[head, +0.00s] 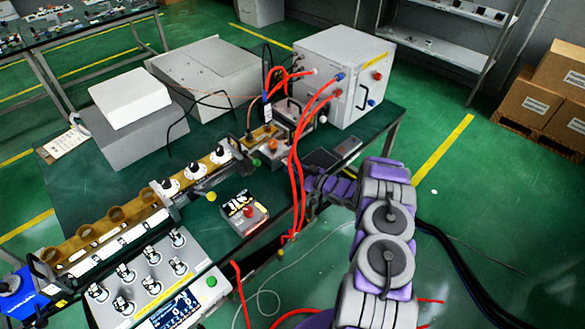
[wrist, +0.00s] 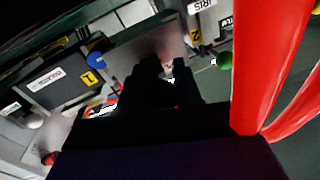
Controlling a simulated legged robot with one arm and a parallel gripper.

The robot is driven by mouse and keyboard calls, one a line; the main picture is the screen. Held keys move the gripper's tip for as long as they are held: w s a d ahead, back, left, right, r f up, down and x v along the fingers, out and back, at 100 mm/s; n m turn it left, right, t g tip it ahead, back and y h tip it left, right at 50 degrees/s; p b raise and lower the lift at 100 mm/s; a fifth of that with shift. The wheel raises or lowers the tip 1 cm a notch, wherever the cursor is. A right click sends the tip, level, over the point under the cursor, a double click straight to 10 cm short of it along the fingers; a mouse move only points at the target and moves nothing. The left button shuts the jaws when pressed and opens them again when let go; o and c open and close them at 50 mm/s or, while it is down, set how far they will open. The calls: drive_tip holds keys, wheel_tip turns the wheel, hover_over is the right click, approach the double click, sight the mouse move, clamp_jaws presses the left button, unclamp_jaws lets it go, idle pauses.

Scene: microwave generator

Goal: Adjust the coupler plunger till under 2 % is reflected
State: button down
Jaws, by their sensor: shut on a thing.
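My gripper (wrist: 165,80) shows as a dark silhouette in the wrist view. Its fingers are close together around a small, mostly hidden part of the apparatus, and I cannot read which one. A yellow tag "2" (wrist: 194,37) and a green knob (wrist: 224,60) are to its right. A blue knob (wrist: 97,60) and a yellow tag "1" (wrist: 90,78) are to its left. In the head view my fingertips are hidden near the red hoses, at the right end of the brass waveguide line (head: 125,215). A display (head: 182,305) is lit, but its figures are too small to read.
Red hoses (head: 298,150) hang close by my wrist and fill the right of the wrist view (wrist: 262,65). A white cabinet (head: 335,75) stands behind. A box with a red button (head: 245,215) sits left of my wrist.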

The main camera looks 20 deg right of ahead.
drive_tip(key=shift+v, duration=0.8)
drive_tip(key=c, duration=0.8)
unclamp_jaws()
drive_tip(key=shift+s, duration=0.1)
drive_tip(key=p+v, duration=0.2)
drive_tip(key=v, duration=1.5)
drive_tip(key=shift+d+f+p, duration=0.15)
drive_tip(key=shift+d+p, duration=0.1)
drive_tip(key=shift+p, duration=0.1)
